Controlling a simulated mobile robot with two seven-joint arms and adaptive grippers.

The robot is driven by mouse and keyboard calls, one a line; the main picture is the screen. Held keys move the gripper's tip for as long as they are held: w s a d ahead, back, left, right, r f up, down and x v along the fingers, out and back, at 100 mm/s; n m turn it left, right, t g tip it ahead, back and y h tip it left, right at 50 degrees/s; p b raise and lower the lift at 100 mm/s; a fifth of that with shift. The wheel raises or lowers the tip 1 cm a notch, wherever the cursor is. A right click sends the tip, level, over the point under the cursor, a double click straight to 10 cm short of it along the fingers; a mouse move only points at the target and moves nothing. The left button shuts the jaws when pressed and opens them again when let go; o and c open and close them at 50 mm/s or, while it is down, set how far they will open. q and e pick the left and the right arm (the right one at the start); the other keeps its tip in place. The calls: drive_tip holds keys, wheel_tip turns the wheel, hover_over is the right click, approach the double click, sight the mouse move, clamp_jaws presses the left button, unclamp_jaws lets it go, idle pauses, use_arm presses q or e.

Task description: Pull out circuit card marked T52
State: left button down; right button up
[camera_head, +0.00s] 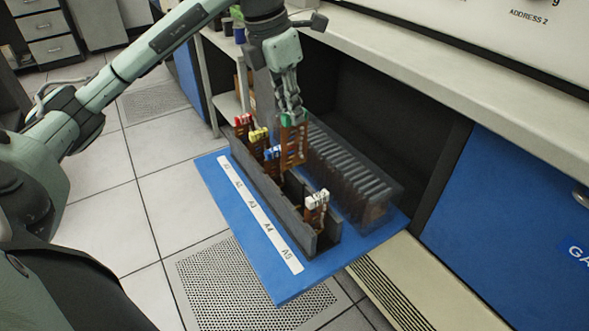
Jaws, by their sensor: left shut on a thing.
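My left gripper (290,108) is shut on an orange-brown circuit card with a green top (292,145). The card is upright above the row of a dark card rack (285,205); whether its lower edge is still inside the rack cannot be told. Other cards stand in the rack: a red-topped one (243,120), a yellow-topped one (258,134), a blue-topped one (273,153) and a white-topped one (317,200) at the near end. The card markings are too small to read, so I cannot tell which is T52. My right gripper is not in view.
The rack sits on a blue pulled-out tray (281,290) with a white label strip (262,218). A second dark rack (350,170) with several slots stands to the right. A countertop edge (460,105) and a blue cabinet (510,200) lie right.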

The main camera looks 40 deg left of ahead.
use_arm(q)
drive_tip(key=shift+r, duration=0.2)
drive_tip(key=shift+w+d+v, duration=0.1)
drive_tip(key=shift+w+v, duration=0.1)
drive_tip(key=shift+v, duration=0.7)
drive_tip(key=shift+w+d+v, duration=0.1)
drive_tip(key=shift+w+v, duration=0.1)
drive_tip(key=shift+v, duration=0.75)
drive_tip(key=shift+w+d+v, duration=0.1)
drive_tip(key=shift+w+v, duration=0.1)
drive_tip(key=shift+v, duration=0.7)
drive_tip(key=shift+r, duration=0.2)
